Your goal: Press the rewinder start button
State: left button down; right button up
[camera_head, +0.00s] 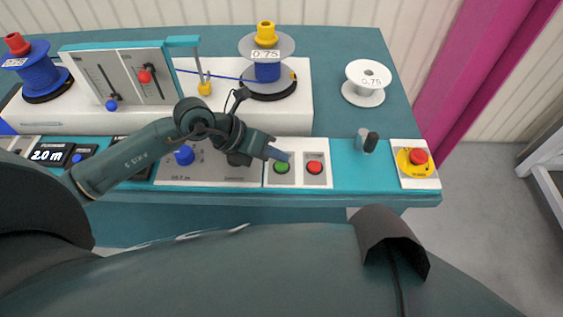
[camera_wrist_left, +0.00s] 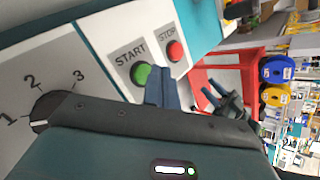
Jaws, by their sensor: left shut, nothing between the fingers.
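The green START button (camera_head: 282,167) sits on a light panel at the front of the bench, left of the red STOP button (camera_head: 315,167). In the wrist view the START button (camera_wrist_left: 140,73) and the STOP button (camera_wrist_left: 175,50) show with their labels. My left gripper (camera_head: 281,155) is shut and empty, its blue-grey fingertips at the upper edge of the START button in the head view. In the wrist view the fingers (camera_wrist_left: 162,88) are close beside the button; I cannot tell whether they touch it.
A yellow emergency stop with a red knob (camera_head: 418,157) is at the bench's right end, with a small dark-topped post (camera_head: 368,141) to its left. A reel with blue cable (camera_head: 267,70) and an empty white reel (camera_head: 366,83) stand behind. A blue knob (camera_head: 185,156) is left.

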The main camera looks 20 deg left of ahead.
pick_arm(q)
jog(key=shift+f, duration=0.1)
jog(key=shift+f+b, duration=0.3)
